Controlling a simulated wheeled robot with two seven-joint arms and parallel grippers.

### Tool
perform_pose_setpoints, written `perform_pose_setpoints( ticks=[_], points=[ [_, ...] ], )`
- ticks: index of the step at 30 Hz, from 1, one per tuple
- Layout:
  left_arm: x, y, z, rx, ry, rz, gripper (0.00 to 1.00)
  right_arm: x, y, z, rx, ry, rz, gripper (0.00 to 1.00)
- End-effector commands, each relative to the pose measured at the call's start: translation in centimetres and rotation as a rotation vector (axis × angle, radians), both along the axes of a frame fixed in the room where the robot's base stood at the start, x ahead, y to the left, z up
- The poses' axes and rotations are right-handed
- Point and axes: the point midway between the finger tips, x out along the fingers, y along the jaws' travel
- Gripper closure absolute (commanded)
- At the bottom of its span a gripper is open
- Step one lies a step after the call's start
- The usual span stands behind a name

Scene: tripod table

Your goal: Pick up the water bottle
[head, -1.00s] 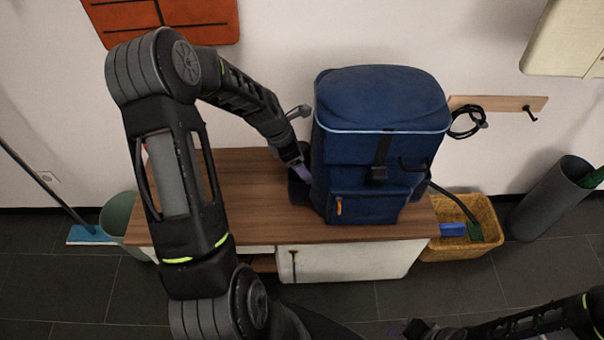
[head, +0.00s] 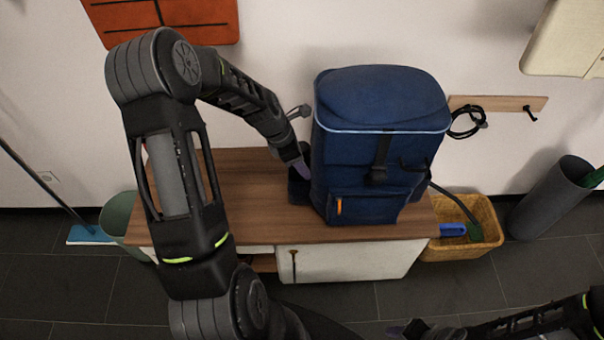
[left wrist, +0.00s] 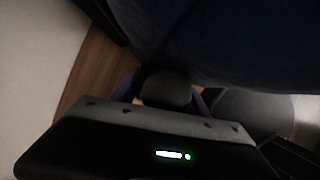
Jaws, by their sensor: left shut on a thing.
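A blue backpack (head: 372,150) stands upright on the wooden top of a low cabinet. My left gripper (head: 303,172) is at the backpack's left side, pointing down just above its dark side pocket (head: 299,188). In the left wrist view, a dark rounded thing (left wrist: 166,88), which I take to be the top of the water bottle, sits between the purple fingers of that gripper. The gripper is shut on it. The rest of the bottle is hidden. My right gripper (head: 398,330) is at the bottom edge of the head view, away from the backpack, its jaws unclear.
The wooden cabinet top (head: 235,195) is bare left of the backpack. A wicker basket (head: 487,240) with a blue-handled brush is on the floor at right, a green bin (head: 118,218) at left. The wall is close behind. A grey cylinder (head: 548,200) stands at far right.

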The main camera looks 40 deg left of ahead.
Motion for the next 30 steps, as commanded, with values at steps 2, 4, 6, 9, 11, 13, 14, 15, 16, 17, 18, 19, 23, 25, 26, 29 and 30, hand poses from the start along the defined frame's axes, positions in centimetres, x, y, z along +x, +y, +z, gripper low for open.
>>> perform_pose_setpoints(
  ticks=[2,4,6,9,11,13,14,15,16,17,18,19,23,25,26,29,30],
  points=[
    [0.0,0.0,0.0,0.0,0.0,0.0,1.0,0.0,0.0,0.0,0.0,0.0,0.0,0.64],
    [0.0,0.0,0.0,0.0,0.0,0.0,1.0,0.0,0.0,0.0,0.0,0.0,0.0,0.64],
    [0.0,0.0,0.0,0.0,0.0,0.0,1.0,0.0,0.0,0.0,0.0,0.0,0.0,0.64],
    [0.1,0.0,0.1,0.001,-0.002,0.0,1.0,0.0,0.0,0.0,0.0,0.0,0.0,0.64],
    [0.1,0.0,0.1,0.001,-0.002,0.0,1.0,0.0,0.0,0.0,0.0,0.0,0.0,0.64],
    [0.1,0.0,0.1,0.001,-0.002,0.0,1.0,0.0,0.0,0.0,0.0,0.0,0.0,0.64],
    [0.1,0.0,0.1,0.001,-0.002,0.0,1.0,0.0,0.0,0.0,0.0,0.0,0.0,0.64],
    [0.1,0.0,0.2,0.001,-0.002,0.0,1.0,0.0,0.0,0.0,0.0,0.0,0.0,0.64],
    [0.1,0.0,0.2,0.001,-0.002,0.0,1.0,0.0,0.0,0.0,0.0,0.0,0.0,0.64],
    [0.1,0.0,0.3,0.001,-0.002,0.0,1.0,0.0,0.0,0.1,0.0,0.0,0.0,0.64],
    [0.1,0.0,0.4,0.001,-0.002,0.0,1.0,0.0,0.0,0.1,0.0,0.0,0.0,0.64],
    [0.1,0.0,0.5,0.001,-0.002,0.0,1.0,0.0,0.0,0.1,0.0,0.0,0.0,0.64],
    [0.1,0.0,1.3,0.002,-0.003,-0.001,1.0,0.0,0.0,0.2,0.0,0.0,0.0,0.64],
    [0.1,0.0,1.9,0.003,-0.004,-0.001,1.0,0.0,0.0,0.3,0.0,0.0,0.0,0.64],
    [0.1,0.0,2.3,0.002,-0.005,-0.001,1.0,0.0,0.0,0.4,0.0,0.0,0.0,0.64],
    [0.2,0.0,3.6,0.003,-0.005,-0.001,1.0,0.0,0.0,0.6,0.0,0.0,0.0,0.64],
    [0.2,0.0,4.2,0.003,-0.005,-0.001,1.0,0.0,0.0,0.7,0.0,0.0,0.0,0.64]
  ],
)
